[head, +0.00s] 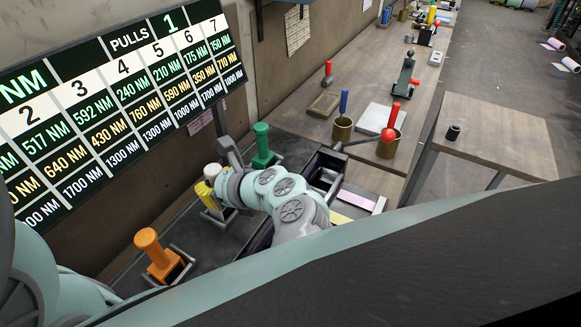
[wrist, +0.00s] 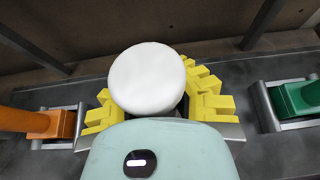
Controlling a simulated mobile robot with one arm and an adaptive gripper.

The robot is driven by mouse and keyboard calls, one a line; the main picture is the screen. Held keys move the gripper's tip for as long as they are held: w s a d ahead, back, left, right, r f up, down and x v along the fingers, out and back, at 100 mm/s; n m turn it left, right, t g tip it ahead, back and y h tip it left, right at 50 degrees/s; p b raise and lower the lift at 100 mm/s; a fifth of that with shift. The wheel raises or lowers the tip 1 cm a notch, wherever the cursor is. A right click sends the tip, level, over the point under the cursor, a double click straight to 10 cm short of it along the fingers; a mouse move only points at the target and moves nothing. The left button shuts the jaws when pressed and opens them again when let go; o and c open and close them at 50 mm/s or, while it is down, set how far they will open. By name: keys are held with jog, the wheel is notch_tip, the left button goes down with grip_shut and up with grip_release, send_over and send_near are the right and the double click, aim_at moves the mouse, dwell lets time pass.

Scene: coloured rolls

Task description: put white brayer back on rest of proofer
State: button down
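The white brayer (wrist: 147,78) shows as a large round white end in the middle of the wrist view. In the head view the white brayer (head: 212,170) is upright at the end of my arm. My gripper (head: 206,191) has yellow fingers on both sides of it, and these also flank it in the wrist view (wrist: 155,104). The finger contact is hidden behind the white end, so I cannot tell whether they press on it. Grey metal parts of a rest on the dark proofer bed (head: 207,238) show just below the fingers. Whether the brayer is seated there is hidden.
An orange brayer (head: 155,252) stands in its rest on one side, and a green brayer (head: 263,143) on the other. Both stand close to my gripper. A torque board (head: 110,110) hangs on the wall behind. Dark-walled trays lie right of my arm.

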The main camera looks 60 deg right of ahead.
jog(key=shift+f, duration=0.15)
jog(key=shift+f+b, duration=0.2)
jog(key=shift+b, duration=0.15)
jog(key=c, duration=1.1)
grip_release()
jog(key=shift+c, duration=0.2)
jog(key=shift+r, duration=0.2)
jog(key=b+v, duration=0.2)
jog(key=v, duration=1)
